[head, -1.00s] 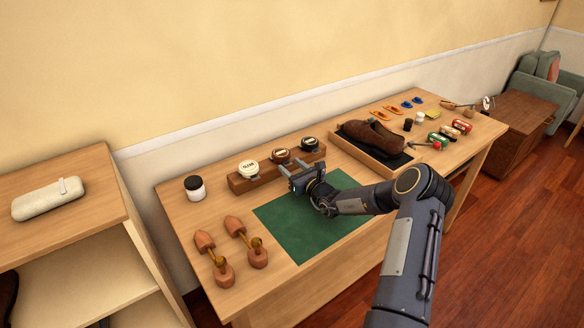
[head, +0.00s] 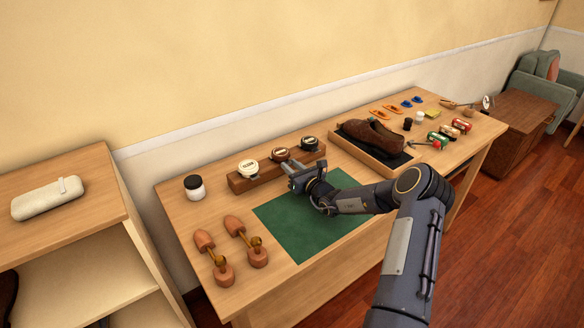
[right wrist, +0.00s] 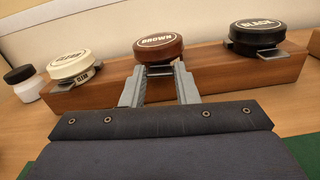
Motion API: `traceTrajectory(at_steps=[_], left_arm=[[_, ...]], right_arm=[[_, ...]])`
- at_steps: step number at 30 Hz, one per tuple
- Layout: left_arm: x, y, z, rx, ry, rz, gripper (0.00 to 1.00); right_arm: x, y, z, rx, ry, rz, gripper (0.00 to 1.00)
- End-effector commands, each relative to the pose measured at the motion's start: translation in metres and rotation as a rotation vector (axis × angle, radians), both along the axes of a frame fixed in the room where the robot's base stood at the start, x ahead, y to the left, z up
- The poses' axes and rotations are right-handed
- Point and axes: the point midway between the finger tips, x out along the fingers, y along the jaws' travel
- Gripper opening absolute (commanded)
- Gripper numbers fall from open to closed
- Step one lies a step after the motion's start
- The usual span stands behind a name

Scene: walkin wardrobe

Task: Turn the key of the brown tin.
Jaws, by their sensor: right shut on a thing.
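The brown tin (head: 280,155) sits in the middle of a wooden block on the table. In the right wrist view, the brown tin (right wrist: 158,46) has a round brown lid marked BROWN, facing me. Its small metal key (right wrist: 160,70) juts out below the lid toward me. My right gripper (head: 291,171) is at the front of the block, and its fingers (right wrist: 160,82) stand on either side of the key, shut on it. The key's grip is partly hidden between the fingers. My left gripper is not in view.
A cream tin (right wrist: 73,66) stands left of the brown one and a black tin (right wrist: 257,35) right of it, both on the wooden block (right wrist: 105,92). A white jar (head: 195,188) and shoe trees (head: 246,243) are on the left. A shoe tray (head: 350,150) is on the right.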

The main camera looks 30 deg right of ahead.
Motion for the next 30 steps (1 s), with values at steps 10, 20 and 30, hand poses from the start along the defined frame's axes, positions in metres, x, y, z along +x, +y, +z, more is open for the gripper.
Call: traceTrajectory(at_steps=[10,20,30], left_arm=[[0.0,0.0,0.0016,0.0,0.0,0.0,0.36],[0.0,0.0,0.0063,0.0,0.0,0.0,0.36],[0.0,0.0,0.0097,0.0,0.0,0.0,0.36]], right_arm=[[-0.0003,-0.001,-0.0005,0.282,0.023,-0.001,0.04],[-0.0002,-0.0012,-0.0007,0.563,0.046,-0.001,0.04],[-0.0002,-0.0021,-0.0009,0.743,0.06,-0.002,0.04]])
